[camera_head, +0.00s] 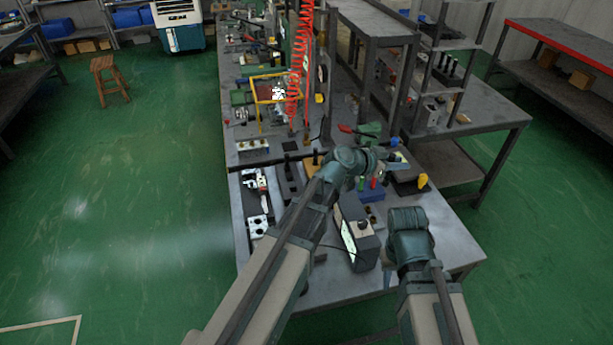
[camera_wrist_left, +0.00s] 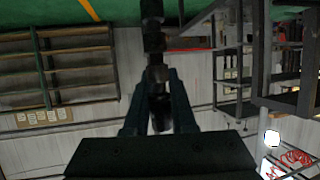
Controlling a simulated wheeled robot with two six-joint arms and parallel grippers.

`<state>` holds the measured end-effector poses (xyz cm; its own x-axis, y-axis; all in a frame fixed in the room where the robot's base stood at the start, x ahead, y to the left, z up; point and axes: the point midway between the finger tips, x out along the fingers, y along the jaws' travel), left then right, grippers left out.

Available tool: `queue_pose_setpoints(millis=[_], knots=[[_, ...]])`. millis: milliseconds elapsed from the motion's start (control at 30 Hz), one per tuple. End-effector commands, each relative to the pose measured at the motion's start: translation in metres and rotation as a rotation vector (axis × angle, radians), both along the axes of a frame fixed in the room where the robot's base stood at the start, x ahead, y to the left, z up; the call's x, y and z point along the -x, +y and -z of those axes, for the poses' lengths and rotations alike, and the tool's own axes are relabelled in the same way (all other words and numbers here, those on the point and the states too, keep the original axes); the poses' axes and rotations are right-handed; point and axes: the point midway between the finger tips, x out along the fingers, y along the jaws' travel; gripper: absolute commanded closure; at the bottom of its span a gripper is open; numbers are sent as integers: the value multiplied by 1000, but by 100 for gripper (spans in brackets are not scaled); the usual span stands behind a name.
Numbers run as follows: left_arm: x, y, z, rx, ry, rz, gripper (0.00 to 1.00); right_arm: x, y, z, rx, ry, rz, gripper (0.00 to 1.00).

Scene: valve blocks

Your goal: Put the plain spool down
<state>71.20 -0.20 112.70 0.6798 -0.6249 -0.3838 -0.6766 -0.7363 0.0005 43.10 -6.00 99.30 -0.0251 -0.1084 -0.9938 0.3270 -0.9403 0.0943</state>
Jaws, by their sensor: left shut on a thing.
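A long dark rod, which looks like the plain spool (camera_head: 262,163), lies across the head view above or over the table, roughly level. My left gripper (camera_head: 326,158) is at its right end. In the left wrist view the two fingers (camera_wrist_left: 160,105) close around a dark stepped bar, the spool (camera_wrist_left: 153,40), which points away from the gripper. Whether the spool touches anything below is hard to tell. My right gripper (camera_head: 392,258) is low on the right, and its fingers are mostly hidden by its wrist.
The workbench (camera_head: 330,290) holds a valve block (camera_head: 258,224) and small parts on a dark mat (camera_head: 255,203) at left. A grey instrument box (camera_head: 358,235) stands between my arms. A blue bin (camera_head: 371,196) sits behind it. Red coiled hoses (camera_head: 294,90) hang farther back.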

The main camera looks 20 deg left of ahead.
Motion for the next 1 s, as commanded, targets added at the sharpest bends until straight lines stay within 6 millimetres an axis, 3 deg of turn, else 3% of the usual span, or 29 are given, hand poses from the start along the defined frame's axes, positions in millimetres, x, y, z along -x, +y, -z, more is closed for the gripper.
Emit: queue_pose_setpoints(millis=[33,167,300,600,800,1000], knots=[[-11,16,17,0,0,-20,100,0,0,17,0,0,0,67],[-40,70,54,-1,2,-76,100,0,0,53,0,0,0,67],[-67,144,94,-1,3,-149,100,0,0,93,0,0,0,67],[-95,298,165,0,2,-284,100,0,0,164,0,0,1,67],[-96,360,188,0,0,-336,100,0,0,188,0,0,1,67],[-95,382,194,0,-1,-354,100,0,0,194,0,0,1,67]])
